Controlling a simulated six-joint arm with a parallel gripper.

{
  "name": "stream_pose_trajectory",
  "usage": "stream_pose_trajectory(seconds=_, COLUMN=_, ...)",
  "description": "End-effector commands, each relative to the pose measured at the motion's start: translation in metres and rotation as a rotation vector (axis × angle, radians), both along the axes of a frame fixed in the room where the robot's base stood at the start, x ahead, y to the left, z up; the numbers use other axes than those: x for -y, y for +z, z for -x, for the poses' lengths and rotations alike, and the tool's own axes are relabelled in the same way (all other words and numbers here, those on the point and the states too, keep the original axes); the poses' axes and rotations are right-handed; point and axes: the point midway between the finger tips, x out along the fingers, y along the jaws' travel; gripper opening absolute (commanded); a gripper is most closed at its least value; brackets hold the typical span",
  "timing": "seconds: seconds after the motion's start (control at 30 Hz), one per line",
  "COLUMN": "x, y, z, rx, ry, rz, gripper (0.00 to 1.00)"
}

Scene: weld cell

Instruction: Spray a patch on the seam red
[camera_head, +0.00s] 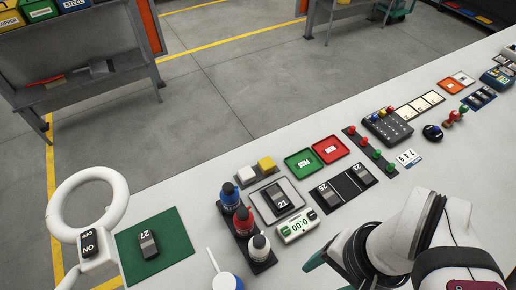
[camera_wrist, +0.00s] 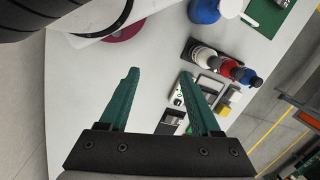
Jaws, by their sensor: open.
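Spray bottles stand in a black rack (camera_head: 263,265): blue (camera_head: 229,194), red (camera_head: 243,221) and white (camera_head: 259,249). The wrist view shows the white (camera_wrist: 204,57), red (camera_wrist: 226,67) and blue (camera_wrist: 250,80) bottles beyond the right finger. Small grey pieces lie on the bench: number 27 (camera_head: 148,246) on a green mat (camera_head: 178,245), 21 on a grey plate (camera_head: 297,201), 25 and 22 on a black tray (camera_head: 347,187). I cannot make out a seam or any red patch. My gripper (camera_wrist: 159,74) is open and empty; in the head view only a teal finger shows at lower right.
A magnifier ring (camera_head: 66,190) stands at left. A blue pot (camera_head: 227,282) is at the front edge of the picture. A green-and-white timer (camera_head: 298,226) sits beside the rack. Green (camera_head: 304,163) and red (camera_head: 330,149) trays lie behind. Bare bench separates the mat from the rack.

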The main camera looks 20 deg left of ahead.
Motion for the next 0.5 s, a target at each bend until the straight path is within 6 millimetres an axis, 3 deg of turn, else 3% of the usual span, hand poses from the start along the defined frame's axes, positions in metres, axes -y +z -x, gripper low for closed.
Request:
stream_pose_trajectory(seconds=0.03, x=0.0000, y=0.0000, z=0.0000, rx=0.000, ry=0.000, rz=0.000, gripper=0.53)
stream_pose_trajectory(seconds=0.33, x=0.0000, y=0.0000, z=0.0000, rx=0.000, ry=0.000, rz=0.000, gripper=0.00)
stream_pose_trajectory(seconds=0.5, x=0.0000, y=0.0000, z=0.0000, rx=0.000, ry=0.000, rz=0.000, gripper=0.00)
